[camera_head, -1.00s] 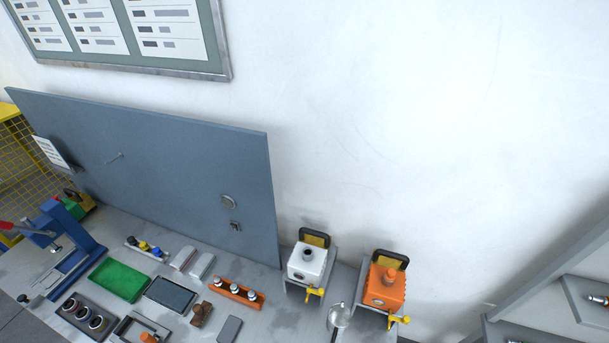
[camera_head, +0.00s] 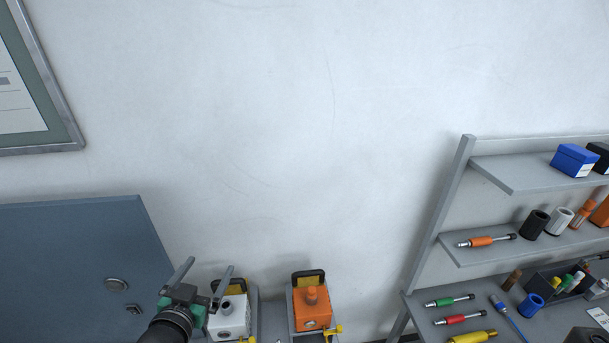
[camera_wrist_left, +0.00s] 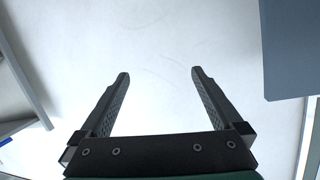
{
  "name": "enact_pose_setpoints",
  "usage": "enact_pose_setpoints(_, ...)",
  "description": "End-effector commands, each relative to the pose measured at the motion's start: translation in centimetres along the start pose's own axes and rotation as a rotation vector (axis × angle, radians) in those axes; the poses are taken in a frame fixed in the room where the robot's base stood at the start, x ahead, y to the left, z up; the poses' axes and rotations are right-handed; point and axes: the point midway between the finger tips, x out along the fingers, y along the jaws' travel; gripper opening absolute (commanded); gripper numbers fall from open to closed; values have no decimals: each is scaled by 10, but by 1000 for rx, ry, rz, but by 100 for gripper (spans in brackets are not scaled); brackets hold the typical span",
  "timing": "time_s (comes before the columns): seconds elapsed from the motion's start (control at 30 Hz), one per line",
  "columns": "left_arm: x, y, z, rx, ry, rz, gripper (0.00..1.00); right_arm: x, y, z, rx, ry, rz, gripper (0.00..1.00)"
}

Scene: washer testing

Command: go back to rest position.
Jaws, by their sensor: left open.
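My left gripper (camera_head: 203,272) shows at the bottom of the head view, in front of the blue-grey panel's right side and a white canister. Its two fingers are spread apart and point up, with nothing between them. In the left wrist view the open fingers (camera_wrist_left: 160,80) frame only bare white wall. My right gripper is in neither view.
A white canister (camera_head: 229,318) and an orange canister (camera_head: 312,312) stand at the bottom centre. A grey shelf unit (camera_head: 520,177) with tools and cups is at the right. A blue-grey panel (camera_head: 70,250) is at the left. The wall between is clear.

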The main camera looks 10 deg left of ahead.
Motion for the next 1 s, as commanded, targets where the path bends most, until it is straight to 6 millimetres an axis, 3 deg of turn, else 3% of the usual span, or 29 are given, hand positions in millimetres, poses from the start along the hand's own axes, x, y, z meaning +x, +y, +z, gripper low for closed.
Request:
enact_pose_setpoints(0.03,-8,4,-48,3,98,2,100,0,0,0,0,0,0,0)
enact_pose_setpoints(0.2,-63,14,-190,-14,415,5,100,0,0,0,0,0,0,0)
enact_pose_setpoints(0.3,-115,17,-263,-40,611,7,100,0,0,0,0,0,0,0)
enact_pose_setpoints(0.43,-194,14,-332,-87,852,7,100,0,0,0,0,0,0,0)
enact_pose_setpoints(0.53,-246,5,-358,-125,993,0,100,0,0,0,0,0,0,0)
enact_pose_setpoints(0.63,-279,-1,-364,-162,1076,2,100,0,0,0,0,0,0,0)
enact_pose_setpoints(0.7,-287,-3,-365,-193,1096,15,100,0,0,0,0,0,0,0)
enact_pose_setpoints(1.0,-284,-3,-364,-210,1092,25,100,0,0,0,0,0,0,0)
